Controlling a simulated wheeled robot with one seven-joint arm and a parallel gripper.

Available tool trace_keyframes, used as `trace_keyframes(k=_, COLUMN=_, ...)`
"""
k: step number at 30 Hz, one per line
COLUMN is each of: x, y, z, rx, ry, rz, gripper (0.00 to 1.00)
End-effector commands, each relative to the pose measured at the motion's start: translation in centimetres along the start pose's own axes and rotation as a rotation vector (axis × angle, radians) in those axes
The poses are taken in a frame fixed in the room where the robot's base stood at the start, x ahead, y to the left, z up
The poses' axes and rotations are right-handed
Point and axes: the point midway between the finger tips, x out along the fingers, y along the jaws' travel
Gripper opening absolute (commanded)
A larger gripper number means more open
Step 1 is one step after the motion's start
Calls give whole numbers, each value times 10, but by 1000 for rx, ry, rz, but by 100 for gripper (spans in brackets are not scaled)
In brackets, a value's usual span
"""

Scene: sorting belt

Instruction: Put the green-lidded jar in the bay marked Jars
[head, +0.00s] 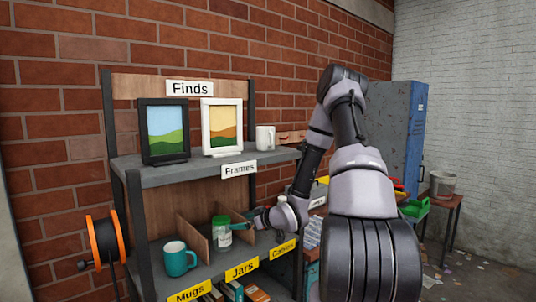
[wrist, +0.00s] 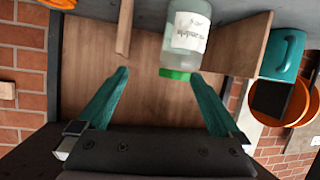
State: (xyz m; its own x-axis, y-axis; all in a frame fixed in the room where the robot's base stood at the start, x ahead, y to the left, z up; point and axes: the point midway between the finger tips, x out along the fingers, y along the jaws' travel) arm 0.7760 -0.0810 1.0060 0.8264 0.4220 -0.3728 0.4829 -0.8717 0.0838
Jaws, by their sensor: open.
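The green-lidded jar (head: 222,238) is clear with a white label and stands upright on the lower shelf, behind the yellow Jars sign (head: 241,269). In the wrist view, which is upside down, the jar (wrist: 188,32) stands between two wooden dividers, its lid towards my gripper. My gripper (wrist: 161,74) has its teal fingers spread, with nothing held between them. The jar's lid shows near the fingertips, closer to the right one. In the head view my gripper (head: 243,222) is just right of the jar; I cannot tell whether they touch.
A teal mug (head: 179,259) stands in the Mugs bay, left of a wooden divider (head: 192,239). The Cables sign (head: 283,249) is to the right. Two picture frames (head: 163,131) and a white mug (head: 265,138) stand on the upper shelf (head: 205,166), above my gripper.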

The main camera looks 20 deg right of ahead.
Motion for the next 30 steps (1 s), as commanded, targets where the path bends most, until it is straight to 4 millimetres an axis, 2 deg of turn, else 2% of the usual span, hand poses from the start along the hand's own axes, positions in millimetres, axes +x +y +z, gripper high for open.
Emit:
trace_keyframes(k=1, x=-5, y=6, z=-12, rx=-19, ry=-45, rz=19, gripper=100)
trace_keyframes(k=5, x=-26, y=23, z=-37, rx=-24, ry=-188, rz=91, gripper=100)
trace_keyframes(k=8, x=-49, y=33, z=-62, rx=-7, ry=-282, rz=162, gripper=100)
trace_keyframes(k=11, x=-78, y=37, z=-88, rx=30, ry=-356, rz=238, gripper=100)
trace_keyframes(k=16, x=-137, y=29, z=-134, rx=137, ry=-439, rz=356, gripper=100)
trace_keyframes(k=20, x=-187, y=9, z=-164, rx=256, ry=-470, rz=420, gripper=100)
trace_keyframes(k=23, x=-226, y=-14, z=-184, rx=365, ry=-480, rz=446, gripper=100)
trace_keyframes(k=27, x=-280, y=-56, z=-202, rx=535, ry=-484, rz=439, gripper=100)
trace_keyframes(k=30, x=-313, y=-87, z=-209, rx=649, ry=-485, rz=404, gripper=100)
